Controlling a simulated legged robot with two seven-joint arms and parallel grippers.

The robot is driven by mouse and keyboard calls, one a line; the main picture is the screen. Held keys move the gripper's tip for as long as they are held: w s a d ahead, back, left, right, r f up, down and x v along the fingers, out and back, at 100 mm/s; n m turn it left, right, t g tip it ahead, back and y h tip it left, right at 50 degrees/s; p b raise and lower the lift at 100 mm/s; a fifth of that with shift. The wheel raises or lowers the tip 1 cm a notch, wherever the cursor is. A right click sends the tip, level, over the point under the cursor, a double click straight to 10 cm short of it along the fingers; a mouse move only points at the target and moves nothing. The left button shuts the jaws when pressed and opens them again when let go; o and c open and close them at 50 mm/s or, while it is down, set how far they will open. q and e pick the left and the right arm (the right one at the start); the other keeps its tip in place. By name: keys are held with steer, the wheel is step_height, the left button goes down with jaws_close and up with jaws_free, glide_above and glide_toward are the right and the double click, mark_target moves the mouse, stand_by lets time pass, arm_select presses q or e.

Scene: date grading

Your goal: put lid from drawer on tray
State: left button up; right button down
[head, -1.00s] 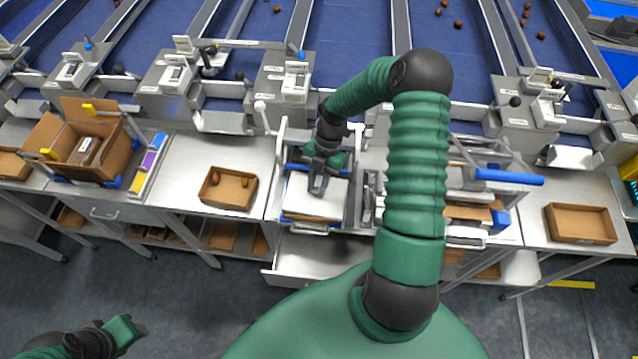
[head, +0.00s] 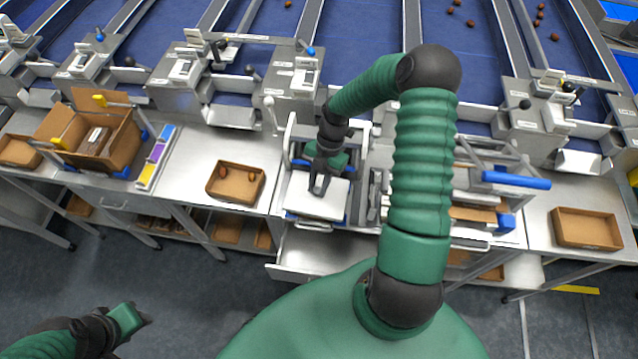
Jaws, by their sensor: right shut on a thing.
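A flat white lid (head: 315,204) lies level inside a metal frame (head: 284,180) on the bench. Blue parts show around and under its edges; the tray below it is mostly hidden. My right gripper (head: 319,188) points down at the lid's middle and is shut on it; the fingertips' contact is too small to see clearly. The drawer (head: 315,250) under the bench is pulled open, and its visible inside looks empty. My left gripper (head: 138,318) hangs low at the bottom left, far from the bench; its fingers are unclear.
A cardboard tray (head: 235,169) with two dates sits left of the frame. An open carton (head: 122,135) stands farther left. A blue-handled press-like device (head: 515,180) is at the right, with an empty cardboard tray (head: 585,212) beyond it.

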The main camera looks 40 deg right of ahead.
mark_target(319, 187)
steer(key=shift+d, duration=0.15)
steer(key=c, duration=1.1)
jaws_free()
steer(key=shift+c, duration=0.2)
steer(key=shift+o, duration=0.2)
steer(key=o, duration=0.4)
step_height(319, 187, up, 7)
steer(key=p, duration=0.6)
